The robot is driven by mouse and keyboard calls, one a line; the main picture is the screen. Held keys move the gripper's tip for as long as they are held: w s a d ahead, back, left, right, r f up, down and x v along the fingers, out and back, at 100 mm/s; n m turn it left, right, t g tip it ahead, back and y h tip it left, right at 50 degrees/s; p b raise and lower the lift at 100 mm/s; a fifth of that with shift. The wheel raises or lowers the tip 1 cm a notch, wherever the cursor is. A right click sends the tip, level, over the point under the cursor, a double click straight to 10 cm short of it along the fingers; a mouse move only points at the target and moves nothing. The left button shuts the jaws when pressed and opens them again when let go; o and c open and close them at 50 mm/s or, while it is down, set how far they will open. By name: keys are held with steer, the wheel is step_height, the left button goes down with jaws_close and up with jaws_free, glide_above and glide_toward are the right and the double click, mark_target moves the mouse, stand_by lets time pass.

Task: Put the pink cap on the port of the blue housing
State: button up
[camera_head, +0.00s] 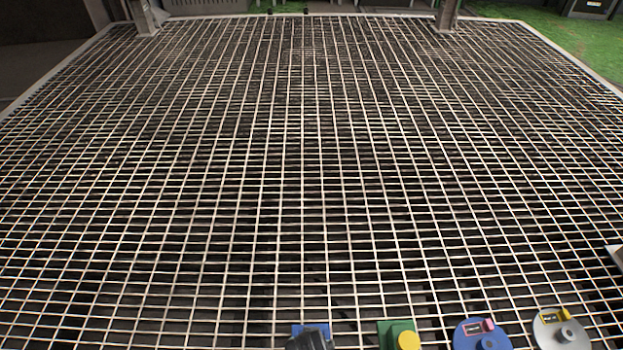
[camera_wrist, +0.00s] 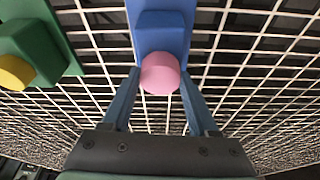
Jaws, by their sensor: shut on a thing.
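The blue housing (camera_wrist: 163,35) stands upright on the grid at the top middle of the wrist view. In the head view the blue housing (camera_head: 313,328) shows at the bottom edge, partly hidden by my dark gripper (camera_head: 308,341). The pink cap (camera_wrist: 160,73) is a round disc at the front of the blue housing's raised block. My gripper (camera_wrist: 160,80) has one blue finger on each side of the cap and is shut on it. The cap hides the port, so I cannot tell whether it is seated or just in front.
A green housing (camera_head: 386,333) with a yellow cap (camera_head: 408,341) stands to the right in the head view. Further right are a round blue base (camera_head: 462,336) with a pink tag and a round grey base (camera_head: 543,334) with a yellow tag. The grid (camera_head: 300,180) behind is clear.

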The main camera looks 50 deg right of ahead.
steer(key=shift+f, duration=0.2)
stand_by(0.6)
steer(key=o, duration=1.3)
steer(key=shift+c, duration=0.2)
steer(key=p+v, duration=0.5)
steer(key=v, duration=0.8)
